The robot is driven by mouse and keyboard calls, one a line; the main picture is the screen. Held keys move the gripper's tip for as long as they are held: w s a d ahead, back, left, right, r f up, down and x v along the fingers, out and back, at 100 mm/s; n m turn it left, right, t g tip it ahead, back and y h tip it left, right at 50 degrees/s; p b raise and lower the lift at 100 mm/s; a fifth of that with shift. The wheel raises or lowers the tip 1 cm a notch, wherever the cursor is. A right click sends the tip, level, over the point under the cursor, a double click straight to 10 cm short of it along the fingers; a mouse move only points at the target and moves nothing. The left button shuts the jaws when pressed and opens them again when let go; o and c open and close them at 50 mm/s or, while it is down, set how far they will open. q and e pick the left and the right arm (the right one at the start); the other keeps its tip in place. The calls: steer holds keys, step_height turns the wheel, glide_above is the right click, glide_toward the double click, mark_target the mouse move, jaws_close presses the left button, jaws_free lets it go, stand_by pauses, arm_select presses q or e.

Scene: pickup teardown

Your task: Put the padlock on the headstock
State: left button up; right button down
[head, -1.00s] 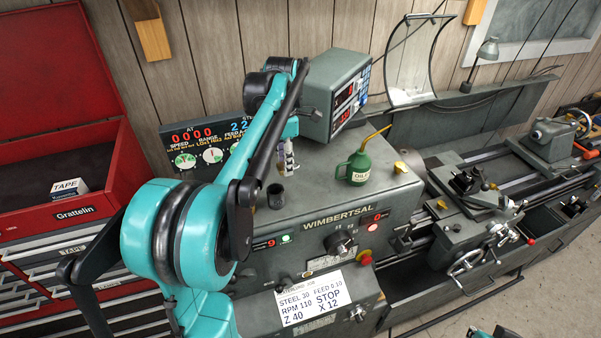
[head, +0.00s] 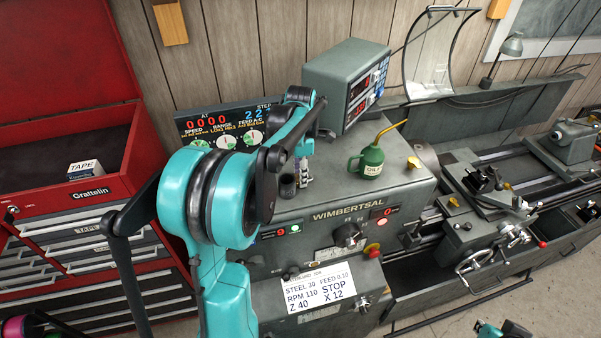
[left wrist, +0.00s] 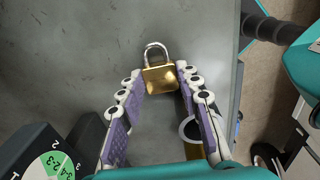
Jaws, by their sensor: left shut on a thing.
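The brass padlock (left wrist: 160,78) with its silver shackle (left wrist: 156,50) is between the fingertips of my left gripper (left wrist: 160,84), which is shut on it. The grey headstock (head: 325,200) of the lathe has a flat top, which fills the background of the left wrist view (left wrist: 70,60). In the head view my left gripper (head: 303,174) points down over the headstock's rear left part, and the padlock is too small to make out. I cannot tell whether the padlock touches the top. My right gripper (head: 497,330) barely shows at the bottom edge; its fingers are unclear.
A dark cup (head: 287,186) stands on the headstock close beside my left gripper. A green oil can (head: 371,161) stands farther right. A readout box (head: 335,75) and dial panel (head: 215,128) rise behind. The headstock top between cup and oil can looks clear.

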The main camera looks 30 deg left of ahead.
arm_select(q)
steer(key=shift+w+f, duration=0.1)
steer(key=o, duration=1.2)
step_height(320, 180, up, 12)
steer(key=s+d+f+m+t, duration=0.2)
steer(key=s+d+m, duration=0.3)
steer(key=m, duration=0.4)
steer(key=s+d+f+m+t, duration=0.2)
steer(key=s+d+f+m, duration=0.3)
steer(key=m, duration=0.4)
steer(key=s+d+f+m+t, duration=0.3)
steer(key=s+d+m, duration=0.4)
steer(key=d+m, duration=0.2)
steer(key=shift+d+f+m+b, duration=0.1)
steer(key=shift+f+m+b, duration=0.2)
steer(key=shift+m, duration=0.1)
